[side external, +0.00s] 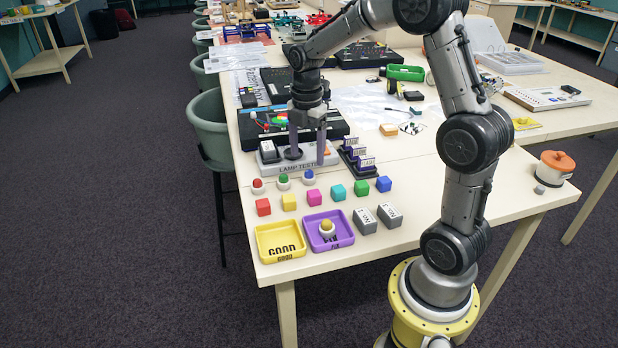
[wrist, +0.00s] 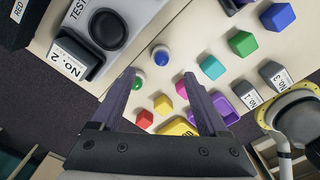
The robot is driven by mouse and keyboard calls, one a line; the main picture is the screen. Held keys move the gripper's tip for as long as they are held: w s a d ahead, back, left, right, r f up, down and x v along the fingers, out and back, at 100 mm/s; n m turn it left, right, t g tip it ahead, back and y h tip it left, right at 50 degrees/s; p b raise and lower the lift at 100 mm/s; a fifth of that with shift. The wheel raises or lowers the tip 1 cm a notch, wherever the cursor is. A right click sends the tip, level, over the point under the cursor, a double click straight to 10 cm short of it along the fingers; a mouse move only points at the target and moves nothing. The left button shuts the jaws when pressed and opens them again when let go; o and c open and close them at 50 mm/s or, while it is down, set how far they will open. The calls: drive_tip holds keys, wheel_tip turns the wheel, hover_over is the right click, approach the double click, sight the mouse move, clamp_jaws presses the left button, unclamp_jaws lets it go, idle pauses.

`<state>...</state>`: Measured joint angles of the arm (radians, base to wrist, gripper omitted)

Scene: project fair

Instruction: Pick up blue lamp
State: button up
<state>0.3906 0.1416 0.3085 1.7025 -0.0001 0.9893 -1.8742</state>
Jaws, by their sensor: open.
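The blue lamp (side external: 308,177) is a small blue dome on a white base. It stands upright on the table at the right end of a short row with a green lamp (side external: 283,179) and a red lamp (side external: 258,184). In the wrist view the blue lamp (wrist: 162,55) shows just beyond the fingertips, with the green lamp (wrist: 139,83) by the left finger. My gripper (side external: 307,160) is open and empty, pointing down over the lamp tester, behind the blue lamp in the side view. Its open fingers (wrist: 160,76) also show in the wrist view.
The grey lamp tester (side external: 272,168) stands behind the lamps. Several coloured cubes (side external: 338,191) line up in front. A yellow tray (side external: 262,252) and a purple tray (side external: 346,238), holding a yellow lamp (side external: 327,226), lie at the front edge. Dark labelled holders (side external: 360,160) stand right of the tester.

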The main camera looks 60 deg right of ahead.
sight(309, 171)
drive_tip(key=shift+s+d+f, duration=0.1)
drive_tip(key=shift+f, duration=1.6)
drive_tip(key=shift+d+f, duration=0.1)
drive_tip(key=shift+f, duration=1.55)
drive_tip(key=shift+c, duration=0.3)
clamp_jaws()
